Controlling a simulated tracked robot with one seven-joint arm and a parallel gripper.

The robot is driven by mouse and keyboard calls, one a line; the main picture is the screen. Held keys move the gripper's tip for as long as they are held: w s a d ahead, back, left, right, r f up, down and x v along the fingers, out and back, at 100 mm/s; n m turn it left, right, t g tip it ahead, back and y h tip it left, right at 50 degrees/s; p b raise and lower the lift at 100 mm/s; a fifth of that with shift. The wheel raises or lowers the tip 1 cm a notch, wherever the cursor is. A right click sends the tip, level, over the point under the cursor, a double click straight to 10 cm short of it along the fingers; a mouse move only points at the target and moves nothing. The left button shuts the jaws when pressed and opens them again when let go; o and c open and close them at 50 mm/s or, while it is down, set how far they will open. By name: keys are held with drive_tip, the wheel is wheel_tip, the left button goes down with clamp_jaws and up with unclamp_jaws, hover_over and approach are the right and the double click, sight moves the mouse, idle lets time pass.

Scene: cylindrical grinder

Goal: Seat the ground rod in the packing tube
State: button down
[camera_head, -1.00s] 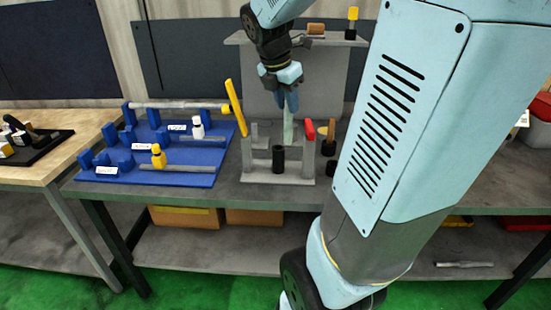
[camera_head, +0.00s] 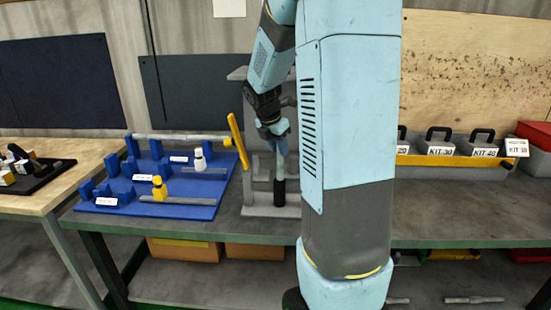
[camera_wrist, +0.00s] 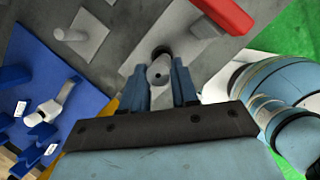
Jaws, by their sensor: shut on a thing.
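The ground rod (camera_head: 279,166) is pale grey and hangs nearly upright from my gripper (camera_head: 281,148). My gripper is shut on its upper part. The packing tube (camera_head: 279,194) is a black upright cylinder on the grey fixture. The rod's lower end meets the tube's mouth in the head view; I cannot tell whether it is inside or just above. In the wrist view, the rod's round top (camera_wrist: 158,72) shows between my gripper's fingers (camera_wrist: 162,88), with the dark tube (camera_wrist: 161,51) just beyond it.
A yellow lever (camera_head: 238,140) stands close left of my gripper. A red part (camera_wrist: 226,14) is near it in the wrist view. Labelled kit cases (camera_head: 440,148) stand at the right.

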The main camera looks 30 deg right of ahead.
sight(278, 179)
drive_tip(key=shift+w+d+f, duration=0.1)
drive_tip(key=shift+w+f, duration=0.15)
drive_tip(key=shift+f, duration=0.8)
drive_tip(key=shift+w+d+f, duration=0.1)
drive_tip(key=shift+w+f, duration=0.1)
drive_tip(key=shift+f, duration=1.4)
drive_tip(key=c, duration=0.9)
unclamp_jaws()
drive_tip(key=shift+o, duration=0.2)
drive_tip(key=shift+r, duration=0.6)
drive_tip(key=v, duration=1.2)
drive_tip(key=s+a+r+m+t+y, duration=0.1)
drive_tip(key=s+a+m+t+y, duration=0.1)
drive_tip(key=s+a+m, duration=0.5)
drive_tip(key=s+a+r+m+t+y, duration=0.1)
drive_tip(key=s+a+r+m+t, duration=0.1)
drive_tip(key=s+a+m, duration=0.6)
drive_tip(key=s+m, duration=0.6)
drive_tip(key=s, duration=0.3)
drive_tip(key=shift+r+y, duration=0.25)
drive_tip(key=shift+y, duration=0.15)
